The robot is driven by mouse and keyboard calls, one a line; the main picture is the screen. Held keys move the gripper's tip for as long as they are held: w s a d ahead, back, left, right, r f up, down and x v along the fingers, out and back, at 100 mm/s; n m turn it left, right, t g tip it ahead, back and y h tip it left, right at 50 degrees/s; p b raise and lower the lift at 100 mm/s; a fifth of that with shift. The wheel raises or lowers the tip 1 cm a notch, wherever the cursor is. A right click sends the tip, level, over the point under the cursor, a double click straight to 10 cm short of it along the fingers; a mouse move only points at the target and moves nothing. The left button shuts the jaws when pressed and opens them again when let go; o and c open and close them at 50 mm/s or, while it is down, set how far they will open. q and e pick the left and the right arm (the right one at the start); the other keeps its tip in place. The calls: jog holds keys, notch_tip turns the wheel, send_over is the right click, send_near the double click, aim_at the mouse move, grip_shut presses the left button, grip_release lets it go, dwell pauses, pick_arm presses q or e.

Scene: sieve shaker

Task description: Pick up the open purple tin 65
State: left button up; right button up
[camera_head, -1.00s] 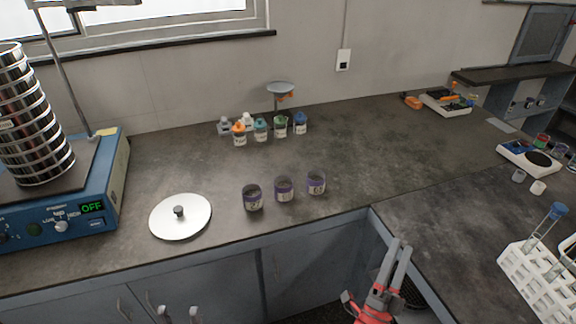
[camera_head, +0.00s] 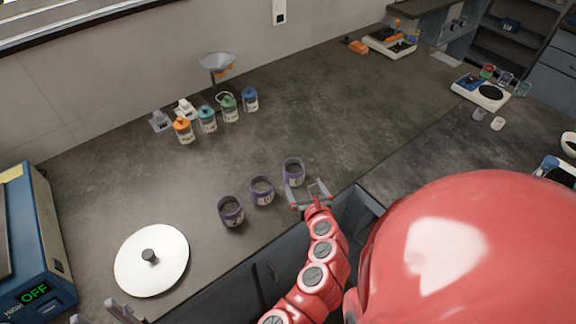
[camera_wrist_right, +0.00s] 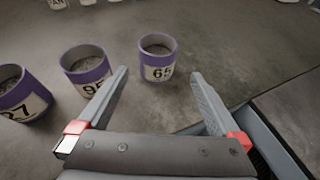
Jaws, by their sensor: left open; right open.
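The open purple tin 65 (camera_head: 293,176) stands upright on the dark bench, rightmost of a row of three open purple tins. In the right wrist view its label 65 (camera_wrist_right: 158,73) is readable and it holds greyish material. My right gripper (camera_head: 308,191) is open and empty at the bench's front edge, close to tin 65. In the wrist view the tin stands beyond the fingertips, between their directions but nearer the left finger. My left gripper (camera_head: 101,310) is open at the bottom left, partly cut off by the frame.
Purple tins 95 (camera_wrist_right: 86,72) and 27 (camera_wrist_right: 20,100) stand left of tin 65. Several capped bottles (camera_head: 207,120) and a funnel stand behind. The bench right of tin 65 is clear.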

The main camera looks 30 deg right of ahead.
jog(key=b, duration=0.9)
send_near(292, 168)
jog(key=x, duration=0.4)
jog(key=shift+w+d+r, duration=0.15)
jog(key=shift+w+d, duration=0.05)
jog(key=shift+d, duration=0.1)
jog(key=shift+w+d, duration=0.15)
jog(key=shift+w, duration=0.3)
jog(key=shift+a+f+x, duration=0.1)
jog(key=shift+f+x, duration=0.1)
jog(key=shift+x, duration=1.05)
jog(key=shift+a+f+x, duration=0.15)
jog(key=shift+f+x, duration=0.05)
jog(key=shift+x, duration=1.05)
jog(key=c, duration=1.3)
jog(key=shift+c, duration=0.2)
